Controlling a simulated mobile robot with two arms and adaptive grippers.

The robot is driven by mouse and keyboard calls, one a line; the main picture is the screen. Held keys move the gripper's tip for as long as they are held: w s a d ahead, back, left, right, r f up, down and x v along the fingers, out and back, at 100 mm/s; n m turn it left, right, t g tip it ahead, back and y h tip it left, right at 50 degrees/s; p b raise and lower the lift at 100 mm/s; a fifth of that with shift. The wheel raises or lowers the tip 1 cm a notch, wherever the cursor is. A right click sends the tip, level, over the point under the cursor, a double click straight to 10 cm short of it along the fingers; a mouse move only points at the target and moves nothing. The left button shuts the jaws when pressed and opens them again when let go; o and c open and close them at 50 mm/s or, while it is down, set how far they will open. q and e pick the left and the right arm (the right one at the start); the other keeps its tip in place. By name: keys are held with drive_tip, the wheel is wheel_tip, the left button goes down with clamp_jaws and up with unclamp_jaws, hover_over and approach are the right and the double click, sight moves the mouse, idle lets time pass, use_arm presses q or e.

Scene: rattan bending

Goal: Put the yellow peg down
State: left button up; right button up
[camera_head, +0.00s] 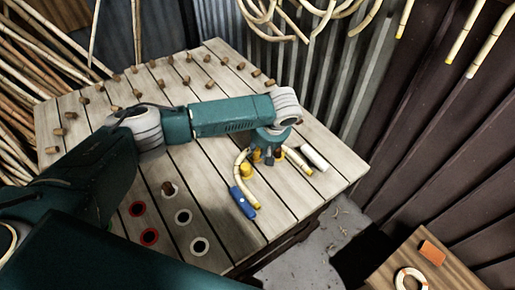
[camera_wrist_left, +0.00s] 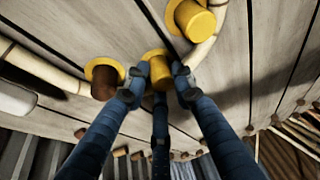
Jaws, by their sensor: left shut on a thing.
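My left gripper (camera_head: 268,158) is over the right part of the slatted table (camera_head: 215,215), pointing down. In the left wrist view its fingers (camera_wrist_left: 160,88) are closed around a yellow peg (camera_wrist_left: 158,72). I cannot tell whether this peg touches the table. A second yellow peg (camera_wrist_left: 192,20) stands beside a pale rattan cane (camera_wrist_left: 208,48). In the head view one yellow peg (camera_head: 247,171) shows inside the bent cane (camera_head: 238,172). My right gripper is not seen.
A blue tool (camera_head: 242,202) and a white cylinder (camera_head: 314,158) lie near the canes. Several brown wooden pegs (camera_head: 137,93) stand on the far and left parts of the table. A lower table (camera_head: 430,270) stands right.

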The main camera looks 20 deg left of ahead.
use_arm(q)
drive_tip(key=shift+f, duration=0.1)
drive_tip(key=o, duration=0.9)
drive_tip(key=shift+o, duration=0.3)
drive_tip(key=b+v, duration=0.1)
drive_tip(key=v, duration=1.1)
